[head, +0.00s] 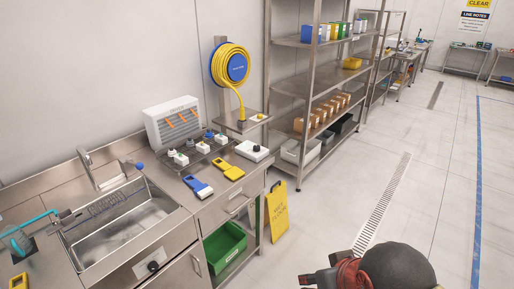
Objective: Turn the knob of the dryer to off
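A white box with a slanted, slatted front and orange strips (177,124) stands against the wall on the steel counter; it may be the dryer, but its label is too small to read. A low white box with a dark knob on top (252,150) sits at the counter's right end. A dark round knob (153,266) is on the steel front below the sink. I cannot tell which knob belongs to the dryer, or either knob's setting. My arm shows at the bottom edge, right of centre, well apart from the counter; its gripper fingers cannot be made out.
Small white units (181,158) with coloured tops stand in a rack before the white box. Blue (197,187) and yellow (227,170) tools lie nearby. A yellow floor sign (277,210) stands beside the counter's right end. Steel shelving (306,90) stands behind. The floor to the right is clear.

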